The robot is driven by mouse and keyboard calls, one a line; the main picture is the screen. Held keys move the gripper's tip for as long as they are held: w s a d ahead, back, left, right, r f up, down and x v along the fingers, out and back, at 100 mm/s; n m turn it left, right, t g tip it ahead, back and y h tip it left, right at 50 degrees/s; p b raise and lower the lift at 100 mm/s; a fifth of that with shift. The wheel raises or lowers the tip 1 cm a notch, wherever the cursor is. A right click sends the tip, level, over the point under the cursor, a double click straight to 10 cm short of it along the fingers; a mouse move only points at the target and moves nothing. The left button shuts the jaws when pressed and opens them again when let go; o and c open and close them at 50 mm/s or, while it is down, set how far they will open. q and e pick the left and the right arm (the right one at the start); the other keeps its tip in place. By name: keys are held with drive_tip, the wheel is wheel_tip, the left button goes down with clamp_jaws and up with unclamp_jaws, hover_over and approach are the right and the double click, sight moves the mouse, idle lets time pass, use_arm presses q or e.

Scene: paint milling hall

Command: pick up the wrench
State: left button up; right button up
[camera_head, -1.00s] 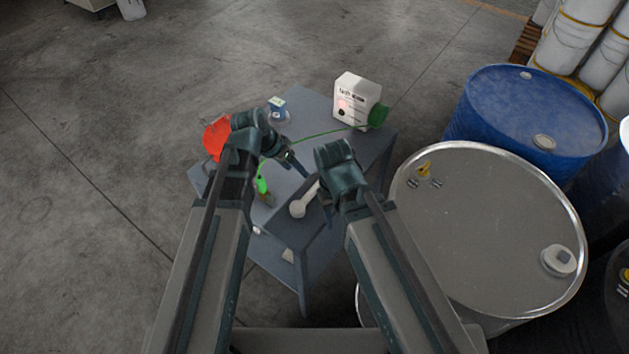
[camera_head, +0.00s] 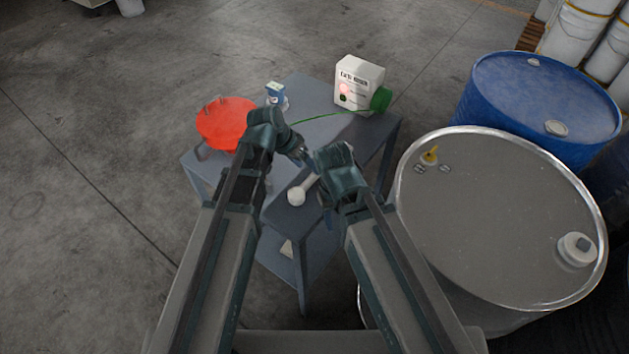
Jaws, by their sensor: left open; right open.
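I cannot make out a clear wrench on the grey-blue table (camera_head: 306,88). A pale thing with a round white head and a short handle (camera_head: 297,196) lies on the table's near part; I cannot tell whether it is the wrench. My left gripper (camera_head: 304,154) is open over the middle of the table, above and beyond this pale thing. My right gripper (camera_head: 326,178) is beside the pale thing's handle end, its fingers mostly hidden by its own wrist. My arms cover much of the table's near half.
A red bowl-like thing (camera_head: 222,122) is at the table's left edge. A small blue and white container (camera_head: 276,95) stands at the back. A white box (camera_head: 358,82) with a green round part (camera_head: 381,99) and green cord stands back right. A grey drum (camera_head: 500,225) and blue drum (camera_head: 540,105) stand right.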

use_arm(q)
drive_tip(key=b+x, duration=0.4)
drive_tip(key=x, duration=0.1)
drive_tip(key=shift+d+b, duration=0.25)
drive_tip(key=shift+b, duration=0.15)
drive_tip(key=shift+c, duration=0.3)
clamp_jaws()
